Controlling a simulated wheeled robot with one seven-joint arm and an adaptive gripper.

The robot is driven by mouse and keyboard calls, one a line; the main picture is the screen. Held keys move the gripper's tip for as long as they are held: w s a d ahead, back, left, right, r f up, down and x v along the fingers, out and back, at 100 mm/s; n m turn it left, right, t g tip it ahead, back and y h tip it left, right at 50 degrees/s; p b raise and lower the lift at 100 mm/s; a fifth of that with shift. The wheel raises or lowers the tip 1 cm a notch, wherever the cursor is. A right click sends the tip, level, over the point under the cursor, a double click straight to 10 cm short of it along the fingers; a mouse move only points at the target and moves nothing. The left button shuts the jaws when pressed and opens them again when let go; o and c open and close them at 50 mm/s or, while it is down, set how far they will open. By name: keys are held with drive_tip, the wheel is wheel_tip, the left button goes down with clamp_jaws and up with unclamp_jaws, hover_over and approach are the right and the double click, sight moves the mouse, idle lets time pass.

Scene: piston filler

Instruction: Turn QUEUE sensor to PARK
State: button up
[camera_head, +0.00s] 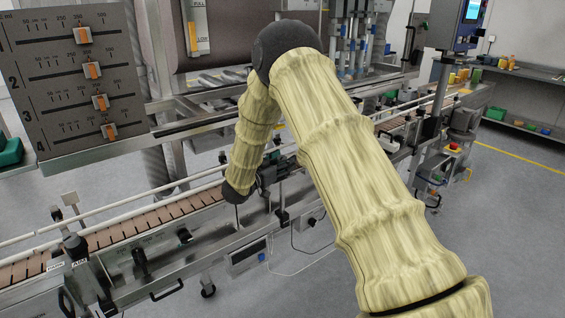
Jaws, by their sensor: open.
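A black sensor head (75,246) on a bracket stands at the near rail of the conveyor, bottom left. Small white labels lie beside it; one (55,266) seems to read PARK and another (79,262) seems to read AIM. No QUEUE name is legible, and I cannot tell exactly which label the head points to. My gripper (268,182) is dark and small, at the end of my yellow-sleeved arm, over the conveyor's near side in the middle. It is well right of that sensor, open, with its fingertips partly lost among dark brackets.
The slatted conveyor (150,220) runs from bottom left to upper right, with guide rails and several black brackets. A slider panel (80,80) stands upper left. A red stop button (453,148) and control screen (472,12) are at right. Grey floor is clear at lower middle.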

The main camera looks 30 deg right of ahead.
drive_tip(key=shift+a, duration=0.1)
drive_tip(key=v, duration=1.2)
